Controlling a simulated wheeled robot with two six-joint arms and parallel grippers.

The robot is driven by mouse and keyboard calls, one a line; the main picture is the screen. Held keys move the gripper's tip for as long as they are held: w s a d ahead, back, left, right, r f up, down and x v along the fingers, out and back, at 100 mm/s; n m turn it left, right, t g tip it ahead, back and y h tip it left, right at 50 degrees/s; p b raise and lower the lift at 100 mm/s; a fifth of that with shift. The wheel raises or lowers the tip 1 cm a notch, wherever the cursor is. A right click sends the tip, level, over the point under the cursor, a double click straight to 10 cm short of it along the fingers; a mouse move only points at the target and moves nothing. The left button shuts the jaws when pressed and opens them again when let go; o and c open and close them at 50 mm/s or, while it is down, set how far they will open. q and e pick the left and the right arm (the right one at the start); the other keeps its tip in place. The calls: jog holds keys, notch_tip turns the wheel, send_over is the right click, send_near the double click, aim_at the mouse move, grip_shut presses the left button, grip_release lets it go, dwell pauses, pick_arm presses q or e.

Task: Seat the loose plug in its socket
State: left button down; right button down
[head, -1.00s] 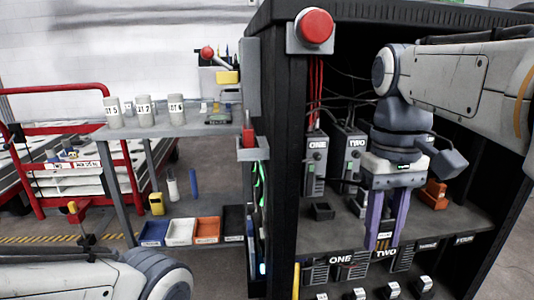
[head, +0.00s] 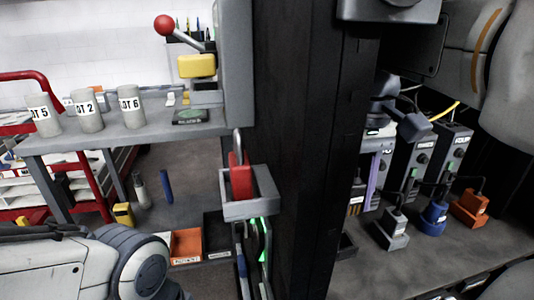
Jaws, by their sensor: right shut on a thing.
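My right gripper (head: 363,190) is in the cabinet, partly hidden behind its black post. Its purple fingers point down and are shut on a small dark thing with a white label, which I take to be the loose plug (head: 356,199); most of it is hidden. Below it, a dark open-topped box, which looks like an empty socket (head: 347,244), shows at the post's edge. To the right, a grey plug (head: 393,228), a blue plug (head: 434,214) and an orange plug (head: 471,205) stand on the shelf with cables. My left gripper is out of view.
The black post (head: 312,160) blocks the view of the cabinet's left part. Modules marked THREE (head: 418,155) and FOUR (head: 452,150) stand behind the plugs. A red padlock (head: 240,178) sits in a grey holder on the post's left. Labelled cups (head: 87,112) stand on a side bench.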

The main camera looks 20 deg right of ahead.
aim_at(350, 214)
jog(key=shift+w, duration=0.1)
dwell(0.4)
jog(key=shift+r+p, duration=0.1)
jog(key=shift+p, duration=0.25)
jog(key=shift+f+b, duration=2.05)
jog(key=shift+f, duration=0.95)
jog(key=shift+s+p, duration=0.2)
jog(key=shift+p, duration=0.75)
jog(key=shift+f+b, duration=0.45)
jog(key=shift+f, duration=0.45)
jog(key=c, duration=0.5)
grip_release()
